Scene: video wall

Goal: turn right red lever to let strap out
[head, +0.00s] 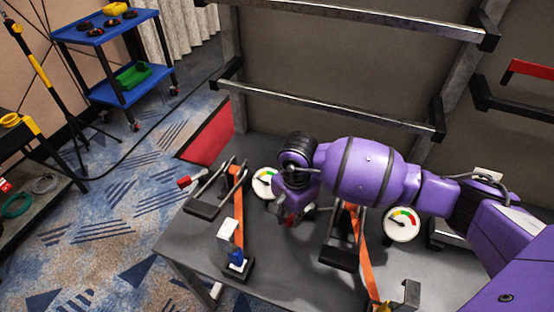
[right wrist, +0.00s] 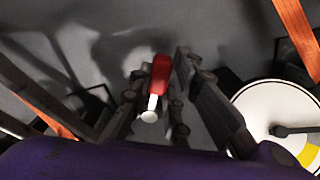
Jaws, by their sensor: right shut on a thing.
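My right gripper (head: 293,212) reaches in from the right over the grey table and points down between the two strap units. It is shut on the right red lever (head: 288,222), which is mostly hidden behind the fingers in the head view. In the right wrist view the red handle with its pale shaft (right wrist: 160,75) lies between the two dark fingers. The right orange strap (head: 363,255) runs down from a dark frame (head: 340,257) to the right of the gripper. The left red lever (head: 190,180) sticks out from the left frame, apart from the gripper.
A round gauge (head: 401,224) is right of the right strap, and another gauge (head: 265,182) is left of the gripper. The left orange strap (head: 239,222) ends near a blue and white piece (head: 237,260). Metal rails (head: 330,107) cross behind my arm.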

